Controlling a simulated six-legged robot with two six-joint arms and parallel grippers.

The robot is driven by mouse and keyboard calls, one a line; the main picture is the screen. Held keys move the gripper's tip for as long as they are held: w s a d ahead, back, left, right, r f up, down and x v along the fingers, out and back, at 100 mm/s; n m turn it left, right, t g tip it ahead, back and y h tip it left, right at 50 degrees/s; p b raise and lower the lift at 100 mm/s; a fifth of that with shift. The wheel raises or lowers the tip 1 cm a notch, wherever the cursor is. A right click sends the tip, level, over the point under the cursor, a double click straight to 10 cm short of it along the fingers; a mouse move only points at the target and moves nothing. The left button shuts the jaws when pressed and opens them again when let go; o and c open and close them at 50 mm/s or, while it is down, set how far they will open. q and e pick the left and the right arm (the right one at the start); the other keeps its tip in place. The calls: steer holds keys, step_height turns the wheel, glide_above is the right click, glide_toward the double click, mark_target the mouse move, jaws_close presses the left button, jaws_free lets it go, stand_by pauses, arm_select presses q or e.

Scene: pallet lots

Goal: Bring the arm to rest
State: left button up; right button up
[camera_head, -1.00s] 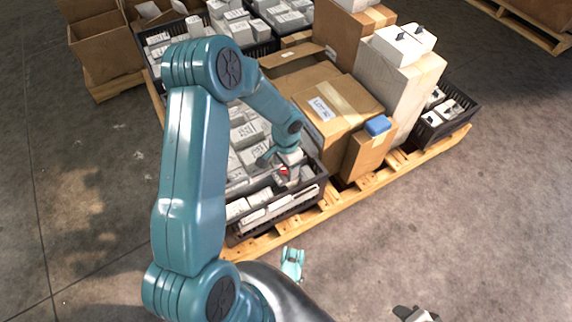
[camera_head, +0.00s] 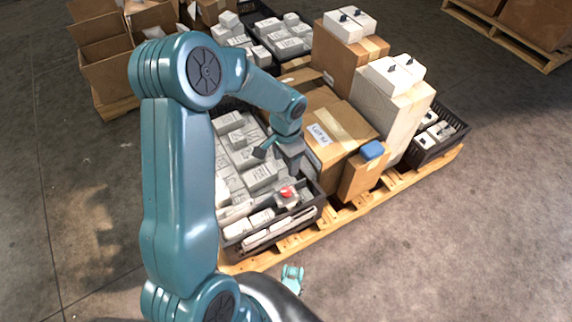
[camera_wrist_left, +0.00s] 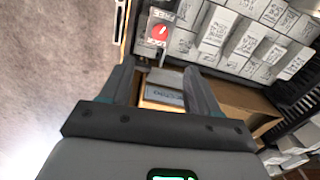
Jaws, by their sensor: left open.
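My left arm comes in from the left in the head view, bent at the elbow, with its left gripper (camera_head: 294,172) pointing down over the near black crate (camera_head: 272,237). In the left wrist view the left gripper (camera_wrist_left: 162,84) has its two fingers spread, with nothing held between them. A light grey box with a red knob (camera_head: 287,192) lies in the crate just below the gripper. It also shows beyond the fingertips in the left wrist view (camera_wrist_left: 159,31).
The crate holds several grey labelled boxes (camera_head: 259,176) and stands on a wooden pallet (camera_head: 345,217). Beside it stand cardboard cartons (camera_head: 335,130), one with a blue block (camera_head: 372,150) on top. Open cartons (camera_head: 102,55) stand at back left.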

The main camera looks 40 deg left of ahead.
arm_select(q)
steer(key=shift+r, duration=0.4)
steer(key=s+d+f+n+h, duration=0.1)
steer(key=s+d+f, duration=0.4)
steer(key=d, duration=0.3)
steer(key=s+d+f+n+g+h, duration=0.1)
steer(key=s+d+f+h, duration=0.1)
steer(key=s+d+f, duration=0.5)
steer(key=s+d+f+n+h, duration=0.1)
steer(key=s+d+f, duration=0.25)
steer(key=d, duration=0.55)
step_height(320, 180, up, 31)
steer(key=w+n+t+p, duration=0.1)
steer(key=p, duration=3)
steer(key=shift+w, duration=0.25)
